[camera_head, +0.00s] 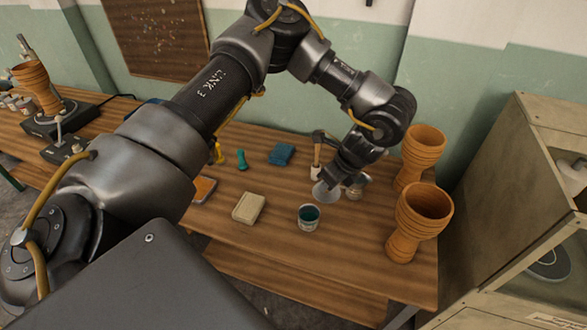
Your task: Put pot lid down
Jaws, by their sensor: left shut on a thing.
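My left gripper (338,183) reaches over the wooden table (345,248) from the left, fingers pointing down. It is shut on the pot lid (325,194), a pale grey disc partly hidden by the fingers. The lid is low over the table, behind and slightly right of the open pot (308,217); I cannot tell whether it touches the tabletop. The pot is a small tin with dark teal content. My right gripper is not in view.
Two orange-brown goblet drums (420,222) (421,155) stand at the table's right end. A small jar (355,190) and a wooden-handled tool (317,152) are close to the gripper. A beige block (248,208) and a blue cloth (281,154) lie left. Bare tabletop is right of the pot.

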